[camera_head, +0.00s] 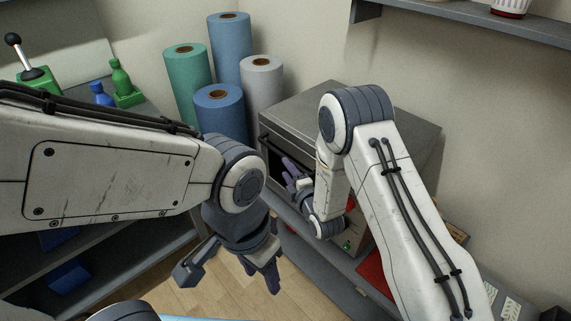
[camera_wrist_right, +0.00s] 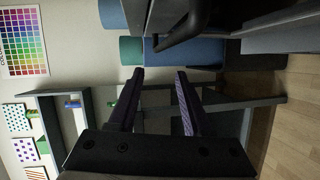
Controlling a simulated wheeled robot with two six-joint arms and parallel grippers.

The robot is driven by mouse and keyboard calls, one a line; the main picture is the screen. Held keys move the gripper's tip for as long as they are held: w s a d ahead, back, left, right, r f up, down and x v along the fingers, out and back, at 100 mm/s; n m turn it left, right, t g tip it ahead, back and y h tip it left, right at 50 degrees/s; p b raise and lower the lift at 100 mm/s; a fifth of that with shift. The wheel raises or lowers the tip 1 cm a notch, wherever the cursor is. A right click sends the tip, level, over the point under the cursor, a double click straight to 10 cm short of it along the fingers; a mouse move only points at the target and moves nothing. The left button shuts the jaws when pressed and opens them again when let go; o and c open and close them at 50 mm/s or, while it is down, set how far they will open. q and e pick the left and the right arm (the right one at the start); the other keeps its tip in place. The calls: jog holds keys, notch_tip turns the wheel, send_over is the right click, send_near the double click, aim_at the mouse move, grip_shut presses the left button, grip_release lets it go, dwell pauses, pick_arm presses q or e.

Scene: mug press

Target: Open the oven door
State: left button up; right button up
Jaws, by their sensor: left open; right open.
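The oven (camera_head: 395,112) is a grey metal box on the shelf at the wall, partly hidden by my right arm. Its front faces lower left, and the part of the door that shows looks shut. The dark door handle (camera_head: 268,143) shows at the front's upper left edge. In the right wrist view, a dark curved handle (camera_wrist_right: 188,30) lies just beyond the fingertips, not clearly between them. My right gripper (camera_head: 291,172) has purple fingers and is open and empty before the oven front; its fingers also show in the wrist view (camera_wrist_right: 160,75). My left gripper (camera_head: 232,279) is open and empty, lower, over the floor.
Blue, green and grey rolls (camera_head: 231,50) stand left of the oven. A red item (camera_head: 374,272) lies on the shelf below the oven's right side. Wooden floor (camera_head: 215,295) is open in front.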

jog(key=d+f+n+t, duration=0.2)
jog(key=d+f+t, duration=0.1)
jog(key=shift+y, duration=0.3)
jog(key=x, duration=0.9)
jog(key=shift+w+a+f, duration=0.1)
jog(key=shift+a+f, duration=0.05)
jog(key=shift+a, duration=0.05)
grip_shut()
dwell(0.9)
